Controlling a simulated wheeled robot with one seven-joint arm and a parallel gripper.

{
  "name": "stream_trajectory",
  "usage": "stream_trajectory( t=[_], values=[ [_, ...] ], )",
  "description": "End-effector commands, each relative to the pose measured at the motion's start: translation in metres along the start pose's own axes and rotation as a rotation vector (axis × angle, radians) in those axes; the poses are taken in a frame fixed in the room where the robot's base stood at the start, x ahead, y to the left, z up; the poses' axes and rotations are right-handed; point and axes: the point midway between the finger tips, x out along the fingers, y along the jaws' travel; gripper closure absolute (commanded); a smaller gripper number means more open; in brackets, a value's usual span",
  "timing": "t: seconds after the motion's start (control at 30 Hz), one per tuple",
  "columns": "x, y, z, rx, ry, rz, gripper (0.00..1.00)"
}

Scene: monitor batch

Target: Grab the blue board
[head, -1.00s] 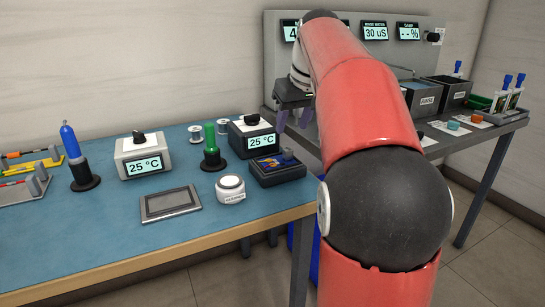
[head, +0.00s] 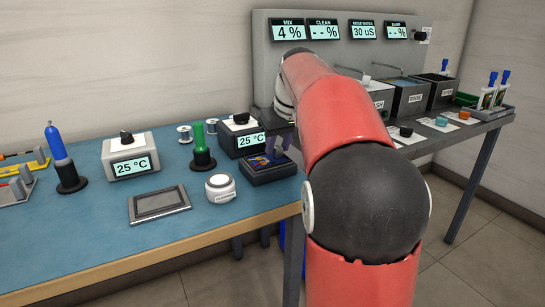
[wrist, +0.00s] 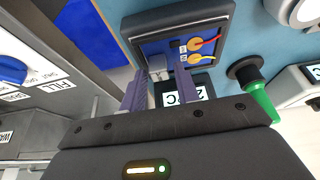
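The blue board (head: 257,161) lies in a dark holder (head: 272,177) at the table's right end. In the wrist view the board (wrist: 207,42) carries round yellow parts, red and yellow wires and a metallic block. My gripper (head: 278,145) is low over the board's back right part. In the wrist view its two pale purple fingers (wrist: 161,88) are spread apart, with the metallic block showing between and beyond their tips. I cannot tell whether the fingers touch the board.
A 25 °C station (head: 240,138) stands close behind the holder. A green-topped tool (head: 202,148) and a round white tin (head: 221,187) stand left of it. A grey framed pad (head: 159,204) lies in front. A bench with labelled tanks (head: 408,97) stands at the right.

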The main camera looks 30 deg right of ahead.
Motion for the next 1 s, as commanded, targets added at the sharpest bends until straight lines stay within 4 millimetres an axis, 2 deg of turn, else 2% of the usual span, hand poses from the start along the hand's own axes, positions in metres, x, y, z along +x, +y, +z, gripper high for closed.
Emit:
stream_trajectory(
  t=[0.03, 0.23, 0.63, 1.0],
  values=[
    [0.0, 0.0, 0.0, 0.0, 0.0, 0.0, 0.76],
    [0.0, 0.0, 0.0, 0.0, 0.0, 0.0, 1.0],
    [-0.005, -0.001, -0.002, 0.0, 0.001, 0.0, 1.0],
    [-0.032, -0.008, -0.011, 0.0, 0.002, 0.0, 1.0]
  ],
)
